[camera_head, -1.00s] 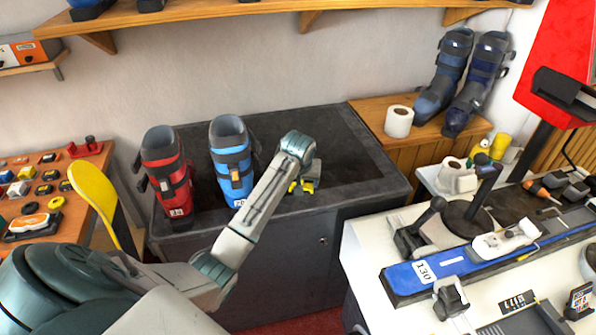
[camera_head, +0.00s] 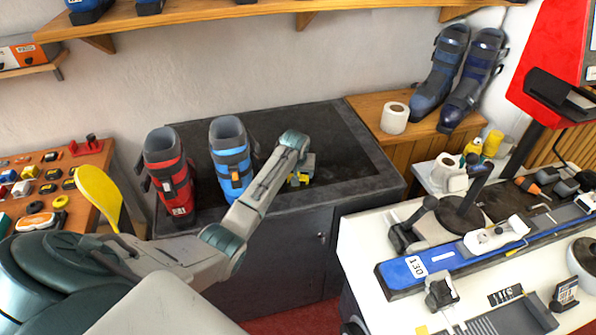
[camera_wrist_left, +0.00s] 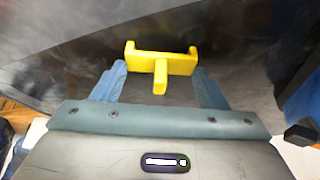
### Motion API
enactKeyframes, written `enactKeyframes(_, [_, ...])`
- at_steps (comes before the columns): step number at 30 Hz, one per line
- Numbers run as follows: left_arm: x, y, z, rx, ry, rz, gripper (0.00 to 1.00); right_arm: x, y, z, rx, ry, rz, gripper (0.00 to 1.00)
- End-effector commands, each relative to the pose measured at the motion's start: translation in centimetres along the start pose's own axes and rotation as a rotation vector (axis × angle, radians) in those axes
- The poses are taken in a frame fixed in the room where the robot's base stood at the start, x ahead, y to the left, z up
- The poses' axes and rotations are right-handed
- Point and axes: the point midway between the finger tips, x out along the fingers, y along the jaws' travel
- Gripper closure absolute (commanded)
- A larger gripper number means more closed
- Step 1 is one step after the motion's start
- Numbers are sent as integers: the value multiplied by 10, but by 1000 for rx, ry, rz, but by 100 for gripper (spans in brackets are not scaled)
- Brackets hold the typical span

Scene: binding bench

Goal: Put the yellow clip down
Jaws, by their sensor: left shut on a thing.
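The yellow clip (camera_head: 300,180) is at the end of my left arm, over the front part of the dark bench top, right of the blue boot (camera_head: 232,160). My left gripper (camera_head: 303,174) is shut on it. In the left wrist view the clip (camera_wrist_left: 161,63) lies crosswise at the fingertips, its short stem pointing back between the two blue-grey fingers (camera_wrist_left: 160,85). Dark surface lies beyond it; I cannot tell whether the clip touches that surface. My right gripper is not in view.
A red boot (camera_head: 167,178) stands left of the blue one. The dark bench top (camera_head: 345,135) is clear behind and right of my gripper. A white workbench (camera_head: 365,235) with a blue ski (camera_head: 440,262) is at right. A yellow paddle-shaped thing (camera_head: 98,195) is at left.

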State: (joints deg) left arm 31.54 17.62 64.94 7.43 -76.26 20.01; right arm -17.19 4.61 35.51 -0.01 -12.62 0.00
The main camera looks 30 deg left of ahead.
Motion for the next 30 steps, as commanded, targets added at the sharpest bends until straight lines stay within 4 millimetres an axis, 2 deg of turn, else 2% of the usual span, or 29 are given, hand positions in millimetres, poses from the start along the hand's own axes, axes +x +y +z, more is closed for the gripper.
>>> enactKeyframes(4, [2, 0, 1, 0, 0, 0, 56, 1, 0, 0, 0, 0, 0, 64])
enactKeyframes(5, [3, 0, 1, 0, 0, 0, 31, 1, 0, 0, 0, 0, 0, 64])
enactKeyframes(8, [2, 0, 1, 0, 0, 0, 12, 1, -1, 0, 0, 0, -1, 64])
enactKeyframes(20, [-4, 0, 0, 0, 1, 0, 12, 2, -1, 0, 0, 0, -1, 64])
enactKeyframes(26, [-31, 0, 0, 1, 4, 1, 12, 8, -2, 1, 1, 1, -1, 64])
enactKeyframes(30, [-60, 0, 0, 1, 5, 1, 12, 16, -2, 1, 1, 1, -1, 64])
